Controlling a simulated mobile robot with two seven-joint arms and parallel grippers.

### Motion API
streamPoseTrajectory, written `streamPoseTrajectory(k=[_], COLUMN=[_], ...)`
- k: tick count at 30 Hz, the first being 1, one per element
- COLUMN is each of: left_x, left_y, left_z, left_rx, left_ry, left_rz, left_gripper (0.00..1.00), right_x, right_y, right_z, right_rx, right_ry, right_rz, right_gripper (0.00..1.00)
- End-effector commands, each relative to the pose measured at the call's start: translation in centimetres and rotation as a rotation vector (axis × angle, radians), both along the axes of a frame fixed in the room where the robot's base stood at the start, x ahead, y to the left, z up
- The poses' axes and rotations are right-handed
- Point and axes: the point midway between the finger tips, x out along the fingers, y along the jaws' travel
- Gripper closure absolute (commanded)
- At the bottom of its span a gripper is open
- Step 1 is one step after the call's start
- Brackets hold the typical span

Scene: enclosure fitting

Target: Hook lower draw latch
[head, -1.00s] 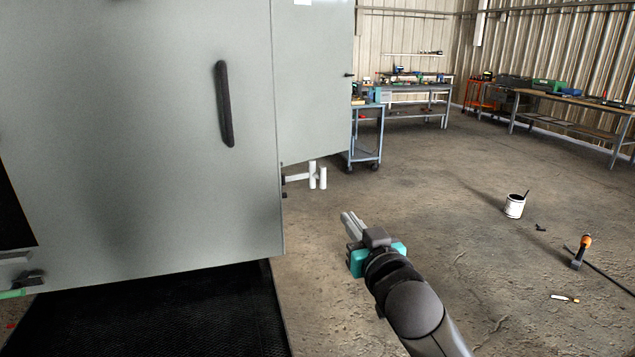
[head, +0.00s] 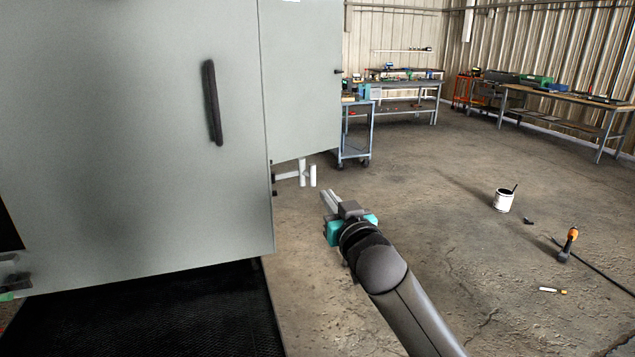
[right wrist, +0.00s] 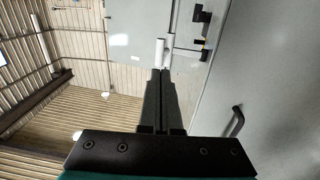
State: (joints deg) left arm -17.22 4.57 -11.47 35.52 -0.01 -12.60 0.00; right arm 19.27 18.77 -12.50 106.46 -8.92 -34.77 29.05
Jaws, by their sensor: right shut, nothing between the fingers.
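A white fitting with two short uprights on a horizontal rod (head: 305,175), which looks like the lower draw latch, sits at the lower edge of the grey panel beyond the cabinet door in the head view. It also shows in the right wrist view as white cylinders (right wrist: 163,51), partly behind my fingertips. Small dark parts (head: 274,184) sit at the door's edge beside it. My right gripper (head: 329,197) is shut and empty, just right of and below the fitting in the head view. I cannot tell whether they touch.
The large grey cabinet door (head: 130,180) with a black handle (head: 212,103) fills the left. A black mat (head: 180,315) lies below it. A paint can (head: 504,200) and an orange-handled tool (head: 571,240) are on the floor at right. A blue cart (head: 357,130) stands behind.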

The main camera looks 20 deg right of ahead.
Motion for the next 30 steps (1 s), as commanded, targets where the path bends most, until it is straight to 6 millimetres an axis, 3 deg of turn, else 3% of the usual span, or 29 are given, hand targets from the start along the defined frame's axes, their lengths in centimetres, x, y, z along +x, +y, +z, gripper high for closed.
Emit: streamPoseTrajectory(k=[15,21,30], left_x=[0.1,0.1,0.1], left_y=[0.0,0.0,0.0], left_z=[0.1,0.0,0.0], left_rx=[0.000,0.000,0.001], left_ry=[-0.001,-0.001,-0.001], left_rz=[0.000,0.000,0.000], left_gripper=[1.00,1.00,1.00], right_x=[6.5,7.8,8.2], right_y=[0.1,0.1,0.1], right_z=[0.1,0.0,0.0], right_rx=[0.000,-0.001,-0.001], right_ry=[0.000,0.000,0.000], right_rz=[0.000,0.000,0.000], right_gripper=[1.00,1.00,1.00])
